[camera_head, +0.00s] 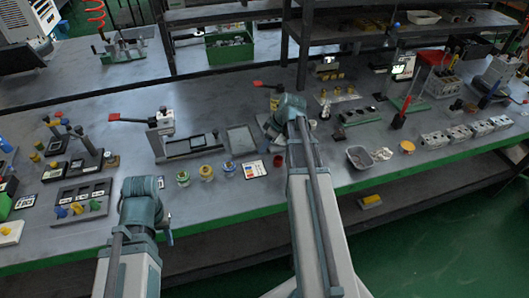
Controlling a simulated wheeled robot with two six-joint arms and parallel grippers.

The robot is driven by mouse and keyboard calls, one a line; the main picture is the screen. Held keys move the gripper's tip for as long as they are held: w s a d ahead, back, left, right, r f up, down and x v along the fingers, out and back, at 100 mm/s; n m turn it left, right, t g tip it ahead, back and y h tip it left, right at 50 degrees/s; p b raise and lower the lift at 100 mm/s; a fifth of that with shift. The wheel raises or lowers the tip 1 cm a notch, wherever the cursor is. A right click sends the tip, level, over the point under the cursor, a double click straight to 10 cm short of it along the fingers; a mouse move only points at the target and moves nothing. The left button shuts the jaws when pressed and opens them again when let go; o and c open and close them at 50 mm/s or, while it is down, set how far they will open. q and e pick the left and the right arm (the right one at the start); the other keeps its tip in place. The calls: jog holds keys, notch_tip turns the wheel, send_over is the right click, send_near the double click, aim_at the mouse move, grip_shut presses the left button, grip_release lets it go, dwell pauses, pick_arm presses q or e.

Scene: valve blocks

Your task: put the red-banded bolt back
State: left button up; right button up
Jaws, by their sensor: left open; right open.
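I cannot pick out a red-banded bolt for certain at this size. Silver valve blocks (458,134) stand in a row at the right of the bench. A red upright piece (399,119) stands left of them. My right gripper (268,124) is over the middle of the bench, far left of the blocks, partly hidden by its own wrist; nothing shows held in it. My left gripper (143,188) is at the front left edge of the bench; its fingers are mostly hidden by its wrist.
A grey bin (360,157) and an orange disc (407,146) lie near the front edge. Three small jars (206,172) stand between my arms. A red-handled clamp (160,130) stands behind them. A shelf post (304,50) rises at the back.

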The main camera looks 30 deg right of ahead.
grip_shut()
dwell(0.3)
